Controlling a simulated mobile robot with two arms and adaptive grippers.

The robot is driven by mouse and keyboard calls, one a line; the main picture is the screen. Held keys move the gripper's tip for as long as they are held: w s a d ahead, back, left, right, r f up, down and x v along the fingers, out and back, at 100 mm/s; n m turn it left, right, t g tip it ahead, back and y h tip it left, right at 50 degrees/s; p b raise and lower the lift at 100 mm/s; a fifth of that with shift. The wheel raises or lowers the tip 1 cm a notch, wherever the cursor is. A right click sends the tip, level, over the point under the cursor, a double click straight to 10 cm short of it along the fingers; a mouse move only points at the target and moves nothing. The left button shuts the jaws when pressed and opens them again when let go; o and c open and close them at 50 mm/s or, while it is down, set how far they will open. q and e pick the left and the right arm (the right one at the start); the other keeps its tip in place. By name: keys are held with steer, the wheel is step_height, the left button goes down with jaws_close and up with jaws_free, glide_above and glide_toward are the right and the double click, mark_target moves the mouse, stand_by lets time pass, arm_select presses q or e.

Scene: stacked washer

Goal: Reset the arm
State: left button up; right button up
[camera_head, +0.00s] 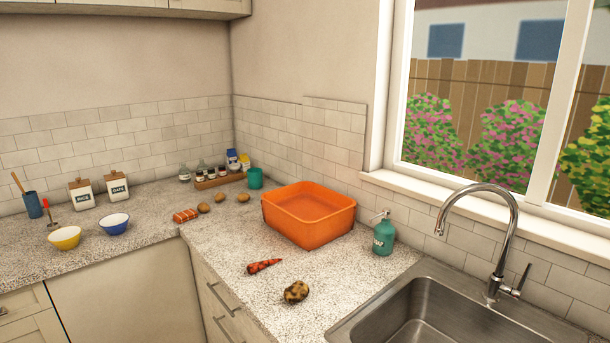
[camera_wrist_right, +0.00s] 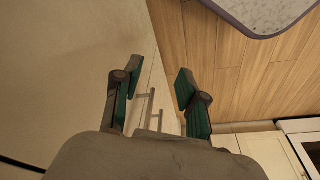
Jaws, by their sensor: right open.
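My right gripper (camera_wrist_right: 157,78) shows in the right wrist view with its two green-padded fingers spread apart. Nothing is between them. It hangs in front of pale cabinet fronts (camera_wrist_right: 85,50), with wood floor (camera_wrist_right: 225,70) to the right. Neither arm shows in the head view, and my left gripper is in no view.
The steel sink (camera_head: 440,310) is at right. A grey rug (camera_wrist_right: 265,15) lies on the floor.

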arm_select(q)
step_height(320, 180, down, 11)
steer(key=b, duration=0.9)
arm_select(e)
steer(key=s+d+f, duration=0.1)
steer(key=s+f, duration=0.5)
steer(key=f, duration=0.3)
steer(key=s+d+f+g, duration=0.1)
steer(key=s+f, duration=0.4)
steer(key=f, duration=0.5)
steer(key=s+d+f, duration=0.1)
steer(key=s+f, duration=0.5)
steer(key=f, duration=0.4)
steer(key=shift+s+f, duration=0.25)
steer(key=shift+s, duration=0.05)
